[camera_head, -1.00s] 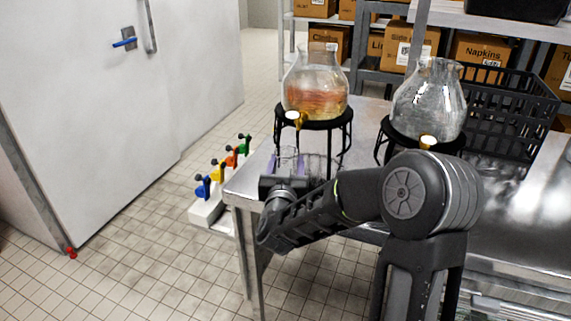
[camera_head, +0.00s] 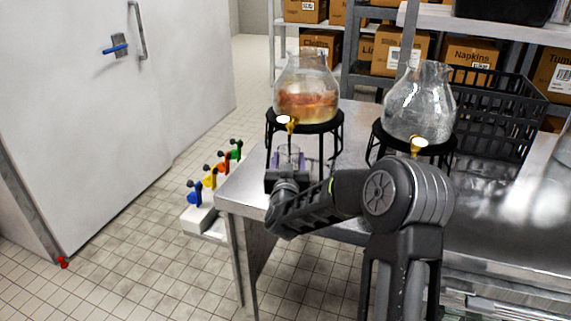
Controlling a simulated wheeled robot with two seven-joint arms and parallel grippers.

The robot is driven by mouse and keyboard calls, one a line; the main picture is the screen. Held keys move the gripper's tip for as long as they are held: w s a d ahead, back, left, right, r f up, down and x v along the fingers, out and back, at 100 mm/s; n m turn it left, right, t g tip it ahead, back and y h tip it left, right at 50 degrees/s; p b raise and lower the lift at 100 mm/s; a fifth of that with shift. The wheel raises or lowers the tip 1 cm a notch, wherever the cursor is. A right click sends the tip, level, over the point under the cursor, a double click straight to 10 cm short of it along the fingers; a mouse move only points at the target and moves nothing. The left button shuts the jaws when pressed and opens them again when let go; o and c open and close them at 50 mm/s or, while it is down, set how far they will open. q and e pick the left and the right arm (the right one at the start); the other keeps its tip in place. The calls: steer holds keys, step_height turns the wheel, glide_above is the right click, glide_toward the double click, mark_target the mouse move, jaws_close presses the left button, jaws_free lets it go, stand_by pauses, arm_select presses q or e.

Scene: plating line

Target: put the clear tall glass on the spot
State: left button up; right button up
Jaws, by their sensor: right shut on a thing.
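My right gripper (camera_head: 287,163) reaches to the near left corner of the steel table. It is shut on a clear tall glass (camera_head: 289,154), with purple finger pads at its sides. The glass looks upright and sits in line below the tap of the left dispenser (camera_head: 306,97). The gripper hides its lower part, so I cannot tell whether it touches the table. No marked spot shows; the arm and gripper cover part of the table top there. My left gripper is out of view.
The left dispenser, with reddish fruit and drink, stands on a black ring stand (camera_head: 339,137). A clear dispenser (camera_head: 419,104) stands to its right. Behind it is a black crate (camera_head: 497,112). Colored taps (camera_head: 209,177) line a white block left of the table (camera_head: 232,191).

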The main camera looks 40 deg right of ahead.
steer(key=shift+w+d, duration=0.2)
steer(key=shift+d, duration=0.2)
steer(key=shift+w+d+f, duration=0.15)
steer(key=shift+f+b, duration=0.3)
steer(key=shift+b, duration=0.3)
steer(key=o, duration=1.7)
steer(key=shift+c, duration=0.2)
steer(key=b+v, duration=0.1)
steer(key=v, duration=0.7)
